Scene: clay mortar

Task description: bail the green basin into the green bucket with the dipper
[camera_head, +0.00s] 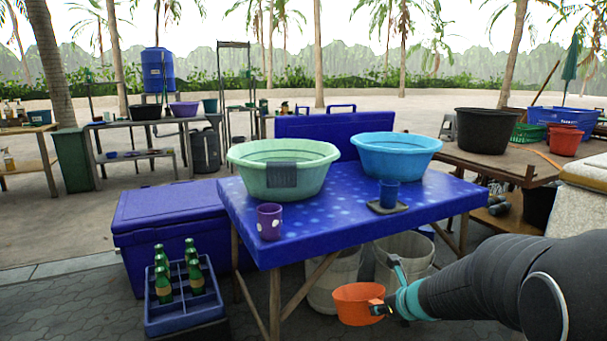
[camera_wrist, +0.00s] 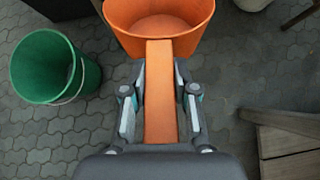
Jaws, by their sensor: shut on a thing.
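The dipper (camera_head: 350,305) is orange, with a round cup and a flat handle. My gripper (camera_head: 387,306) is shut on its handle and holds it low in front of the table. The wrist view shows the dipper (camera_wrist: 121,12) with its handle between both fingers (camera_wrist: 160,92); its cup looks empty. The pale green basin (camera_head: 255,181) stands on the blue table, up and left of my gripper; its contents do not show clearly. The green bucket (camera_wrist: 28,72) stands on the paving at the left of the wrist view, apart from the dipper. I cannot make it out in the head view.
The blue table (camera_head: 330,226) also bears a blue basin (camera_head: 397,158), a purple mug (camera_head: 269,222) and a blue cup (camera_head: 389,193). Whitish buckets (camera_head: 405,252) stand beneath it. A bottle crate (camera_head: 183,315) and blue cooler (camera_head: 160,215) are at left. Paving in front is open.

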